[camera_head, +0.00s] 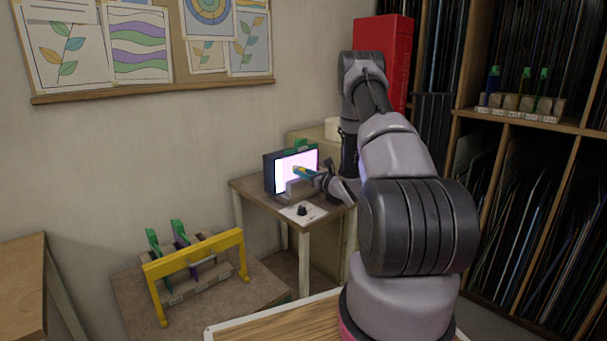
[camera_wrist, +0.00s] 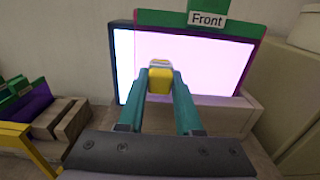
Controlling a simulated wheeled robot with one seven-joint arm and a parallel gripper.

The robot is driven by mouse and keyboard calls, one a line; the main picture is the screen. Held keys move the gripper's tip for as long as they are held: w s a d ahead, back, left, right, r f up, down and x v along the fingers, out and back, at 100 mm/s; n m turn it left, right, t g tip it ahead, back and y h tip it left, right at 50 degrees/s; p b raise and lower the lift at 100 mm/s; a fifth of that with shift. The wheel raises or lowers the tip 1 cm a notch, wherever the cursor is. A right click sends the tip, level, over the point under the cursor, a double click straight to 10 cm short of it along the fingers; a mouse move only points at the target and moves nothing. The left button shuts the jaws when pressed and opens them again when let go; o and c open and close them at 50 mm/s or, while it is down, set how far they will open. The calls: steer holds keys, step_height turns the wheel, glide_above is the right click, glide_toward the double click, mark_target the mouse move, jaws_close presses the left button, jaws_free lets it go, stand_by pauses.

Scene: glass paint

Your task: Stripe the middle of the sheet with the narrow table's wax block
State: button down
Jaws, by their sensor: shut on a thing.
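My gripper (camera_wrist: 160,82) has teal fingers and is shut on a small yellow block (camera_wrist: 159,77) with a pale grey tip. The block is in front of the lit sheet (camera_wrist: 210,65), a bright pinkish-white panel in a dark frame with a green top labelled "Front". In the head view the sheet (camera_head: 289,174) stands upright on the narrow table (camera_head: 262,195), and my gripper (camera_head: 304,171) reaches it from the right. In the wrist view the block overlaps the sheet's lower left-middle. I cannot tell whether it touches the sheet. No stripe shows on the visible part.
A black knob (camera_head: 302,210) sits on the narrow table's front. Shelves of dark sheets (camera_head: 540,190) fill the right; a red box (camera_head: 385,40) stands behind my arm.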

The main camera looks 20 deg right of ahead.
steer(key=shift+x, duration=1.1)
steer(key=shift+s, duration=0.1)
steer(key=shift+w+d, duration=0.65)
steer(key=shift+d, duration=1.15)
steer(key=shift+w+d, duration=0.65)
steer(key=shift+d, duration=1.1)
steer(key=shift+w+d, duration=0.65)
steer(key=shift+d, duration=1.15)
steer(key=shift+a, duration=0.1)
steer(key=shift+s+a, duration=0.35)
steer(key=shift+a, duration=0.5)
steer(key=shift+s+a, duration=0.4)
steer(key=shift+a, duration=0.4)
steer(key=shift+s+a, duration=0.35)
steer(key=shift+a, duration=0.85)
steer(key=shift+s+a, duration=0.35)
steer(key=shift+a, duration=0.9)
steer(key=shift+s+a, duration=0.4)
steer(key=shift+a, duration=0.8)
